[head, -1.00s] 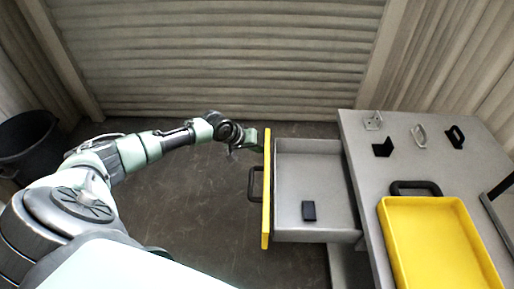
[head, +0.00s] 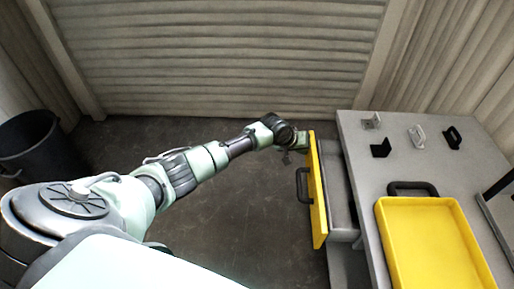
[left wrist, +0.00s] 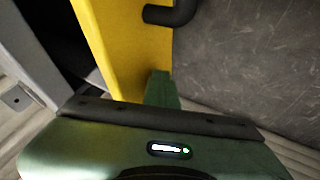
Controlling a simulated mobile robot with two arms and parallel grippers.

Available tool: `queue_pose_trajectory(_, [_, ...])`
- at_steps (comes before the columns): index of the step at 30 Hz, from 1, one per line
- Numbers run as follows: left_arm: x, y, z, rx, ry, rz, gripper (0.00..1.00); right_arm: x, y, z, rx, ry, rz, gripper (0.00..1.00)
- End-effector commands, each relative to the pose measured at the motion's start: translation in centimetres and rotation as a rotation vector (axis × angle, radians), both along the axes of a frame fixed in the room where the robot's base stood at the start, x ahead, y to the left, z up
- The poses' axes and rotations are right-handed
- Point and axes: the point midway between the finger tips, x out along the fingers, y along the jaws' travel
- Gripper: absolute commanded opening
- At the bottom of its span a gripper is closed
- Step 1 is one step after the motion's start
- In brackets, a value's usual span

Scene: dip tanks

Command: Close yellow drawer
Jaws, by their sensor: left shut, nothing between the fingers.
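The yellow drawer (head: 317,190) is partly open on the left side of the grey table. A strip of its grey interior shows behind the yellow front. Its black handle (head: 302,185) faces left. My left gripper (head: 302,141) is shut and empty, with its fingertips at the far end of the yellow front. In the left wrist view, the green fingers (left wrist: 162,90) are together against or very near the yellow front (left wrist: 125,50), beside the black handle (left wrist: 175,12). Exact contact is hard to tell. My right gripper is not in view.
The grey table (head: 360,165) carries a yellow tray (head: 430,245) with a dark handle, and several small brackets (head: 380,149) near its far edge. A black bin (head: 40,150) stands at the left. The floor left of the drawer is clear.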

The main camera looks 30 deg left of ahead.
Motion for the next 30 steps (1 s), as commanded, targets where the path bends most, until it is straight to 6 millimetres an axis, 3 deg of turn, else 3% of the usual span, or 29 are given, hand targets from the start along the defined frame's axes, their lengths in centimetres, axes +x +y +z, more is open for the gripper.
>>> queue_pose_trajectory(3, [1.7,-2.9,-0.1,-0.006,-0.003,-0.002,0.0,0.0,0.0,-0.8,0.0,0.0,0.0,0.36])
queue_pose_trajectory(12, [4.4,-7.3,-0.2,-0.004,-0.001,-0.001,0.0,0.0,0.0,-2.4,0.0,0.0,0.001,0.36])
queue_pose_trajectory(21, [5.4,-8.9,-0.1,-0.002,-0.001,-0.001,0.0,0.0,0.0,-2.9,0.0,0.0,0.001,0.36])
queue_pose_trajectory(30, [5.6,-9.1,0.1,-0.004,-0.005,-0.003,0.0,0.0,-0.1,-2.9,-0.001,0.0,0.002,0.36])
